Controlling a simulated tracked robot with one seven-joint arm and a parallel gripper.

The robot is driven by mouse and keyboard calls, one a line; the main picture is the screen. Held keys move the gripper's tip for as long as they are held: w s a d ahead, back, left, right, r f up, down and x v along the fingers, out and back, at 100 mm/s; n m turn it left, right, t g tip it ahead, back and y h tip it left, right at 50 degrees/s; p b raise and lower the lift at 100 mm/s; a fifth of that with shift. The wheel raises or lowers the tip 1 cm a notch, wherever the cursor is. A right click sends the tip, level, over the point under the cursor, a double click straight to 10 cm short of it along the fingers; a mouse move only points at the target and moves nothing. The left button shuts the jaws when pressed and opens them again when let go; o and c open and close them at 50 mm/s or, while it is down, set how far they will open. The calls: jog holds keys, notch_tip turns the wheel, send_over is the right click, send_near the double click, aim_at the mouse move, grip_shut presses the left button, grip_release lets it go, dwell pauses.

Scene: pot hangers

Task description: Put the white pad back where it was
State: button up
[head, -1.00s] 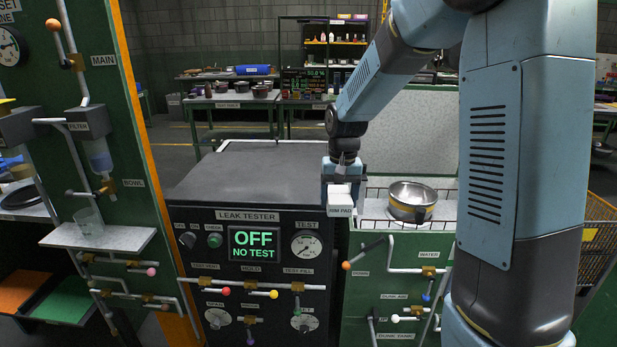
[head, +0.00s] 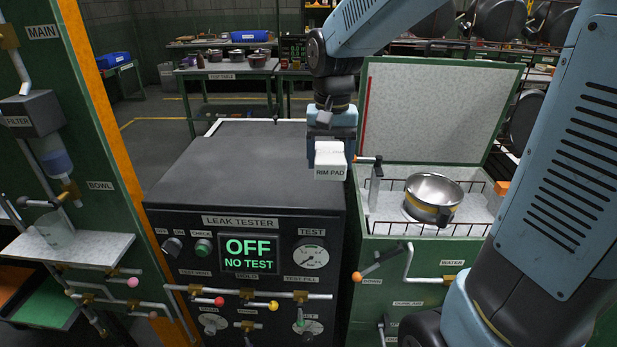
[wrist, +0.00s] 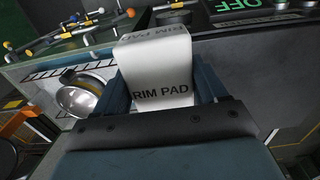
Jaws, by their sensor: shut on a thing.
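The white pad (head: 330,158), a block labelled RIM PAD, is held in my gripper (head: 331,150). My gripper points down and is shut on the pad, above the right front part of the dark leak tester top. In the wrist view the pad (wrist: 158,75) sits between the two blue fingers, with its label facing the camera. The pad looks clear of the tester top, but the exact gap cannot be told. The place where the pad was before cannot be made out.
The leak tester (head: 245,170) has a bare flat top. To its right, an open green tank (head: 425,245) with a raised lid holds a metal pot (head: 433,195) by a wire rack. A valve handle (head: 370,160) stands close right of the pad. A glass (head: 57,232) is on the left shelf.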

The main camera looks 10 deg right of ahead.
jog(key=w+a+f, duration=0.2)
jog(key=w+f, duration=0.2)
jog(key=w, duration=0.4)
send_over(308, 186)
jog(key=s, duration=0.1)
jog(key=f, duration=0.4)
jog(key=shift+s+d, duration=0.15)
jog(key=shift+d, duration=0.05)
jog(key=shift+w+a+f, duration=0.2)
jog(key=shift+w+f, duration=0.4)
jog(key=shift+f, duration=0.15)
jog(key=shift+w+f, duration=0.1)
jog(key=shift+f, duration=1.5)
jog(key=o, duration=1.2)
jog(key=shift+f, duration=0.1)
